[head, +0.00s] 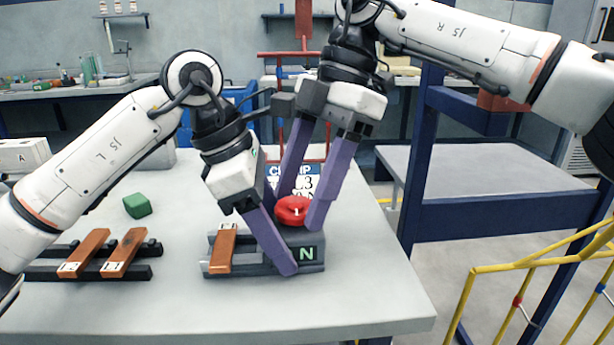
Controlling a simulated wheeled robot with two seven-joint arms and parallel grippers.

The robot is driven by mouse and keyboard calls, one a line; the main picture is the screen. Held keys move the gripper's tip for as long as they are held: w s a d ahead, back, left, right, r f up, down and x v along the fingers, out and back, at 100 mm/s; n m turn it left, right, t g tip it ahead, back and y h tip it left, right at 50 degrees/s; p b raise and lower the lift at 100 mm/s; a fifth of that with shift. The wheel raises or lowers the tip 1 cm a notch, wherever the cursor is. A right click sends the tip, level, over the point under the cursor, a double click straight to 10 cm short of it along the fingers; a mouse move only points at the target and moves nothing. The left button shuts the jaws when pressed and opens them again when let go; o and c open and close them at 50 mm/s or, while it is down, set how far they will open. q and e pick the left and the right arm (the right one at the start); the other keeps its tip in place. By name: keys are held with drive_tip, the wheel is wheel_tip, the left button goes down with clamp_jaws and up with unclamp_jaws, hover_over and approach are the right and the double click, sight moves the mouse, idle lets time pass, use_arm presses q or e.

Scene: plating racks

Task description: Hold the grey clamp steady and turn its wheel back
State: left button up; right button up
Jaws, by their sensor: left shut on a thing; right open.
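The grey clamp (314,266), marked with a green N, stands on the light table, with a red wheel (292,209) on its top. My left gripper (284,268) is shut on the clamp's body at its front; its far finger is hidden. My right gripper (296,212) comes down from above with its purple fingers apart, one on each side of the red wheel. I cannot tell whether the fingers touch the wheel. An orange-brown bar (221,249) lies on the dark rail at the clamp's left.
A dark rack (150,250) with two orange-brown bars (118,254) lies at the left. A green block (137,206) sits behind it. A sign (305,184) stands behind the wheel. The table's front right is clear. Yellow railings (470,300) stand beyond its right edge.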

drive_tip(key=v, duration=0.8)
drive_tip(key=shift+s, duration=0.1)
drive_tip(key=shift+s+d+r+m+t, duration=1.05)
drive_tip(key=shift+s+r+m+t, duration=0.3)
drive_tip(key=shift+m, duration=2.25)
drive_tip(key=shift+y, duration=0.3)
drive_tip(key=x, duration=1.1)
drive_tip(key=shift+w+f, duration=0.1)
drive_tip(key=shift+w, duration=0.1)
